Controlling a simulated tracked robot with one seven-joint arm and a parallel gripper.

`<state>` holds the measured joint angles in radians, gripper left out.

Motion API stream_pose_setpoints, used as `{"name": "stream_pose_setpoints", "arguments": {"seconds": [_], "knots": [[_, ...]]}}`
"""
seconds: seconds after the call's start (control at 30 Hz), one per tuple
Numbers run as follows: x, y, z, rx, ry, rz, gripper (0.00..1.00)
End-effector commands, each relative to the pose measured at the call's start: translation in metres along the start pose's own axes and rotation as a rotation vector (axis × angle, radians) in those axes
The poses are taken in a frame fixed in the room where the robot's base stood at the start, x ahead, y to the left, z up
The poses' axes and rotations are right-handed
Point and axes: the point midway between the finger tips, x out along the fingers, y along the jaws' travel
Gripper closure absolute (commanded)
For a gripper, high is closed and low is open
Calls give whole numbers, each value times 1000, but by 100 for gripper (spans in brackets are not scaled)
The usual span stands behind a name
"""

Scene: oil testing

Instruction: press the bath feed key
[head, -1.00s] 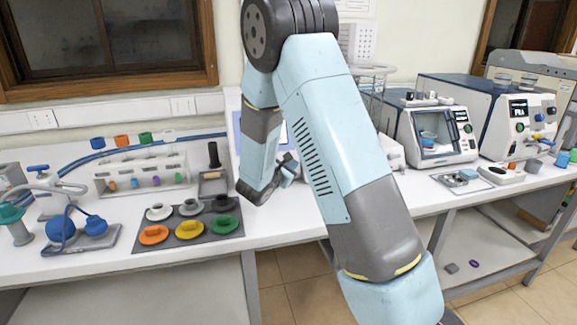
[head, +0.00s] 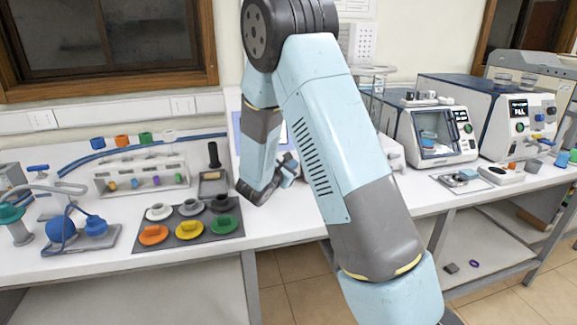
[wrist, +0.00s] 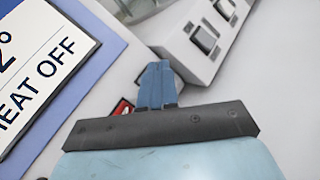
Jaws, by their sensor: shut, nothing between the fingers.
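My gripper (wrist: 156,85) is shut and empty in the wrist view, its blue fingertips together over a pale surface. A white key box (wrist: 190,40) with grey rocker keys (wrist: 205,38) lies just beyond the fingertips, to the upper right. A red piece (wrist: 122,107) shows partly behind the gripper's left side. I cannot read any label that marks the bath feed key. Whether the fingertips touch the box is unclear. In the head view my gripper (head: 288,170) is over the bench, partly hidden by my arm.
A blue-framed screen (wrist: 40,65) reading "HEAT OFF" stands left in the wrist view. In the head view, a dark mat (head: 215,233) with coloured cups and a tube rack (head: 140,172) lie left. Instruments (head: 432,135) stand right.

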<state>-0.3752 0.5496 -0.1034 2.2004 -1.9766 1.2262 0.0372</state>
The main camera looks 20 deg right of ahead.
Motion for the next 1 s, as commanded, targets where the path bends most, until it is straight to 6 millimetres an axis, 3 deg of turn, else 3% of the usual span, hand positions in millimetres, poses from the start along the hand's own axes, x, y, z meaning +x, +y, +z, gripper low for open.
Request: {"name": "stream_pose_setpoints", "arguments": {"seconds": [1.0], "knots": [[5, 5, -3, 0, 0, 0, 100]]}}
